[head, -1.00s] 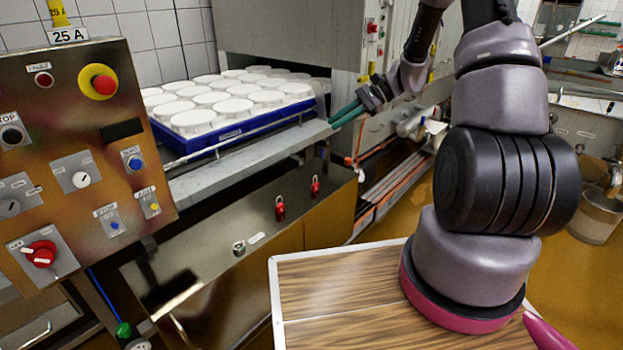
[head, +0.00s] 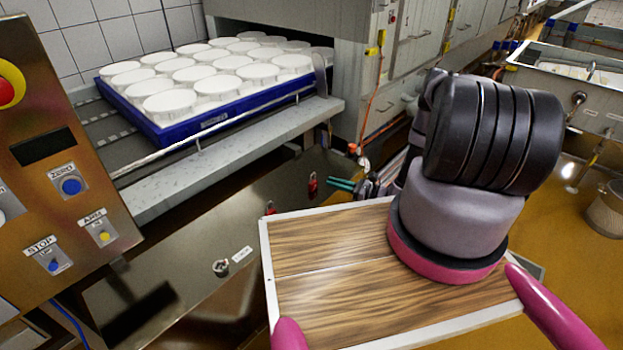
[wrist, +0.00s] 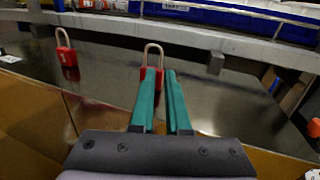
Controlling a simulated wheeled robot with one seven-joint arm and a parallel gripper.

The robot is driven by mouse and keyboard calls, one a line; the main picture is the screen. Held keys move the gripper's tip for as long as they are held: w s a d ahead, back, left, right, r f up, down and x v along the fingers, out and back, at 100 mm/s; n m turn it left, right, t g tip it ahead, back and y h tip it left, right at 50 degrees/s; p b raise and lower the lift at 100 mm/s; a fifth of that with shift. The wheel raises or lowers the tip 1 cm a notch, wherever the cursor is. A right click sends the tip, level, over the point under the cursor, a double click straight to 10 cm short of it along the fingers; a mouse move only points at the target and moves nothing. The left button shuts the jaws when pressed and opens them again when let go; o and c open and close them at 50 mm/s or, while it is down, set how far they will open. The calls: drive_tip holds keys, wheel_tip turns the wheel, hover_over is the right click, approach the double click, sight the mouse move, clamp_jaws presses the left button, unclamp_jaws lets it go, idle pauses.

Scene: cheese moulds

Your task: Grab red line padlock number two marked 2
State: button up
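Two red padlocks with raised silver shackles stand upright on the dark shiny counter. In the wrist view, one padlock (wrist: 66,56) is on the left and the other (wrist: 144,77) is near the middle, partly hidden behind my left finger. In the head view, one padlock (head: 313,184) stands just left of my fingertips; the other (head: 270,208) is partly hidden by my wooden top. I cannot read their numbers surely. My gripper (wrist: 161,72) has two green fingers with a gap between them, pointing toward the right padlock. It also shows in the head view (head: 334,184), low over the counter, holding nothing.
A blue tray (head: 215,123) of white moulds sits on a ledge behind the counter (head: 190,245). A control panel (head: 60,160) stands at the left. A small metal item (head: 221,267) and a label lie at the counter's front. The counter around the padlocks is clear.

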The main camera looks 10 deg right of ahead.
sight(313, 182)
drive_tip(key=x, duration=0.5)
drive_tip(key=shift+w+a+f, duration=0.1)
drive_tip(key=shift+w+f, duration=0.05)
drive_tip(key=shift+f, duration=0.05)
drive_tip(key=shift+x, duration=2.75)
drive_tip(key=shift+r, duration=0.15)
clamp_jaws()
drive_tip(key=shift+r, duration=0.1)
